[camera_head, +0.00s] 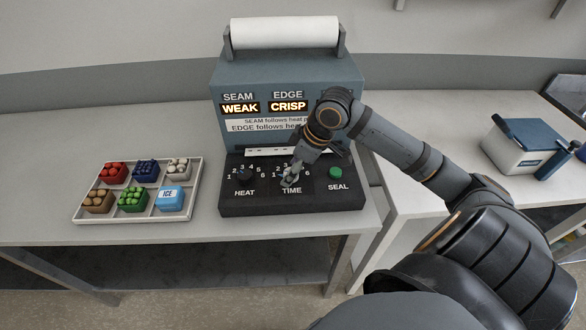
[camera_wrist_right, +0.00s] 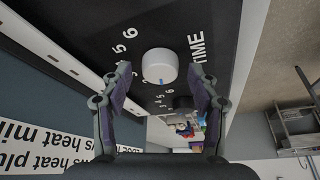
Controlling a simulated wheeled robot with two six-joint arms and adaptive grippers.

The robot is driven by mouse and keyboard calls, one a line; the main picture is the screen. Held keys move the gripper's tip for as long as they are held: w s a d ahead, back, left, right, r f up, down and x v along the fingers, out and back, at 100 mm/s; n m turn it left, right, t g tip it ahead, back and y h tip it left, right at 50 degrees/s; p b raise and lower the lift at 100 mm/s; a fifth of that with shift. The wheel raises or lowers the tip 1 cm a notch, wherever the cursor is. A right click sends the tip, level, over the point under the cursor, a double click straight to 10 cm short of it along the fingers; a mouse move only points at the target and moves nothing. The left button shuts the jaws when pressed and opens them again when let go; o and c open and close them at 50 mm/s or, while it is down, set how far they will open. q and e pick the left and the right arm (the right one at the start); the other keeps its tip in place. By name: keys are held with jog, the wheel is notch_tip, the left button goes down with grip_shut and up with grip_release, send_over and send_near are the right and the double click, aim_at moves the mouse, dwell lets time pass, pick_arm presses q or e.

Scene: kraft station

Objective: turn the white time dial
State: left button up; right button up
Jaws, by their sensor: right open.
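The white time dial (camera_wrist_right: 160,65) sits on the black control panel (camera_head: 233,207) of the sealing machine. In the right wrist view it lies between the fingers of my right gripper (camera_wrist_right: 159,72), with dark gaps showing on both sides. A small blue mark shows on its rim. My right gripper (camera_head: 291,175) is open and reaches down over the dial in the head view, largely hiding it there. I cannot tell how deep the fingertips are beside the dial. The displays read SEAM WEAK (camera_head: 240,109) and EDGE CRISP (camera_head: 288,106). My left gripper is not in view.
The dark HEAT dial (camera_head: 245,174) is left of TIME, and the green SEAL button (camera_head: 335,172) is to the right. A white tray (camera_head: 134,216) holds several coloured boxes at the left. A white and blue container (camera_head: 514,150) stands on the right table.

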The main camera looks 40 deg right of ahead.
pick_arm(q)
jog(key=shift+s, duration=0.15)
pick_arm(e)
jog(key=shift+c, duration=0.3)
